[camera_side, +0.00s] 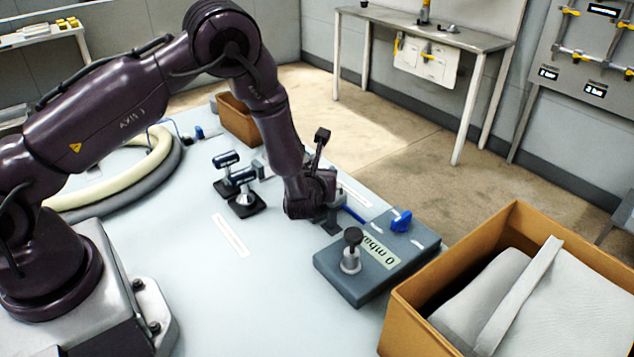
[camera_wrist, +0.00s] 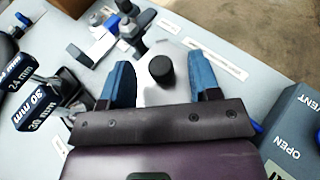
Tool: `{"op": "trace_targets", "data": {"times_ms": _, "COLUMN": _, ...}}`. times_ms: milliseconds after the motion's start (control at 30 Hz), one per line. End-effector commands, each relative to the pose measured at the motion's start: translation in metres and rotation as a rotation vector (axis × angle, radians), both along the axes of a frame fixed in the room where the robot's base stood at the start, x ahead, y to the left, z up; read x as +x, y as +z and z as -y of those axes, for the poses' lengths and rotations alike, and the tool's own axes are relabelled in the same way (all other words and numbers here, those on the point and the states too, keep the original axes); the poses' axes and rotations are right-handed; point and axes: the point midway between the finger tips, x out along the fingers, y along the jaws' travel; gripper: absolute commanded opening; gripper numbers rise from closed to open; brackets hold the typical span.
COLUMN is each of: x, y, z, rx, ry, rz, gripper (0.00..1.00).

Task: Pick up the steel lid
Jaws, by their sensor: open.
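In the wrist view, a black knob stands on a pale, shiny surface that looks like the steel lid (camera_wrist: 152,92). My gripper (camera_wrist: 164,70) is open, with one blue finger on each side of the knob and visible gaps between. My gripper's front plate hides the near part of the lid. In the side view, my gripper (camera_side: 331,222) is low over the table, just left of the grey box. The lid cannot be made out there, hidden by my wrist and gripper.
The grey box (camera_side: 345,278) with a black knob, blue handle and "0 mbar" display stands close on the right. Tools marked 24 mm and 30 mm (camera_wrist: 35,105) are on the left. A cardboard box (camera_side: 400,322) is at the front right. Front-centre table is clear.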

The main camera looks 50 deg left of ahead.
Motion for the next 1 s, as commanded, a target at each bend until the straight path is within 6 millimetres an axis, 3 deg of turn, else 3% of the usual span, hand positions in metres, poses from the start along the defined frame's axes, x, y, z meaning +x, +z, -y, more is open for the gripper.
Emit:
{"op": "trace_targets", "data": {"times_ms": 333, "x": 0.0069, "y": -0.0036, "z": -0.0069, "rx": 0.000, "ry": 0.000, "rz": 0.000, "gripper": 0.57}}
{"op": "trace_targets", "data": {"times_ms": 500, "x": 0.0068, "y": -0.0035, "z": -0.0067, "rx": 0.000, "ry": 0.000, "rz": 0.000, "gripper": 0.18}}
{"op": "trace_targets", "data": {"times_ms": 600, "x": 0.0068, "y": -0.0035, "z": -0.0066, "rx": 0.000, "ry": 0.000, "rz": 0.000, "gripper": 0.00}}
{"op": "trace_targets", "data": {"times_ms": 1000, "x": 0.0077, "y": 0.0056, "z": -0.0065, "rx": 0.002, "ry": -0.001, "rz": 0.004, "gripper": 0.00}}
